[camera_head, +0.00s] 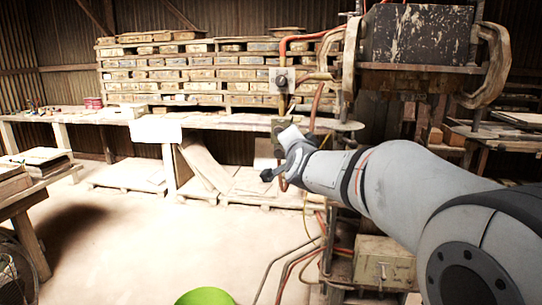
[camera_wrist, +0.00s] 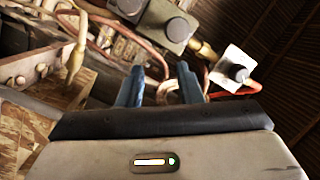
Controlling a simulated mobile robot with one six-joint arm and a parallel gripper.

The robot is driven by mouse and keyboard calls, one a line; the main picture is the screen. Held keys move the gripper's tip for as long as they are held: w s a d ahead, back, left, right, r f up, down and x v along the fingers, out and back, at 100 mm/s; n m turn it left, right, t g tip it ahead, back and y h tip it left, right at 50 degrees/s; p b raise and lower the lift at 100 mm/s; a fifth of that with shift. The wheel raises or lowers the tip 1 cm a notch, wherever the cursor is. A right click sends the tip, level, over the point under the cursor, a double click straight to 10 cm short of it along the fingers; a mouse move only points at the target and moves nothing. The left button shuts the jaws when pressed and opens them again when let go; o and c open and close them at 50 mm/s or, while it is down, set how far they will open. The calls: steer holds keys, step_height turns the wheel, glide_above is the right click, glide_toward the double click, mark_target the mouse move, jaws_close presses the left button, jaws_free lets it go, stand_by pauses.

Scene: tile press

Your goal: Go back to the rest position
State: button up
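My gripper (camera_head: 272,174) is at the end of my outstretched arm in the head view, in front of the press's lower left side. In the wrist view its two blue-grey fingers (camera_wrist: 158,88) stand apart, with nothing held between them. The tile press (camera_head: 418,35) is a worn dark block in a rusty frame at the upper right. A grey box with a dark round knob (camera_head: 282,80) is mounted at its left. A second box is partly hidden behind my wrist. Two knobbed boxes, one grey (camera_wrist: 170,24) and one white (camera_wrist: 234,70), show beyond the fingers in the wrist view.
Red and brown hoses (camera_wrist: 125,35) run close beyond my fingers. A long workbench (camera_head: 220,119) stands at the back, with stacked tile racks (camera_head: 190,70) behind it. Tables stand at the left and right edges. The pale floor (camera_head: 140,235) at the left is open.

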steer(key=s+d+f+n+g+p, duration=0.1)
steer(key=s+d+f+n+g, duration=0.2)
steer(key=s, duration=0.9)
steer(key=s+d+f+n+g, duration=0.2)
steer(key=s+f+n+g, duration=0.2)
steer(key=s+f+g, duration=0.3)
steer(key=s+d+f+n+g+p, duration=0.1)
steer(key=s+d+f+n+g, duration=0.2)
steer(key=s+f, duration=0.9)
steer(key=s+g, duration=0.2)
steer(key=s, duration=0.3)
steer(key=shift+s+d+f+n+p, duration=0.3)
steer(key=shift+d+f+p, duration=0.05)
steer(key=shift+f, duration=0.05)
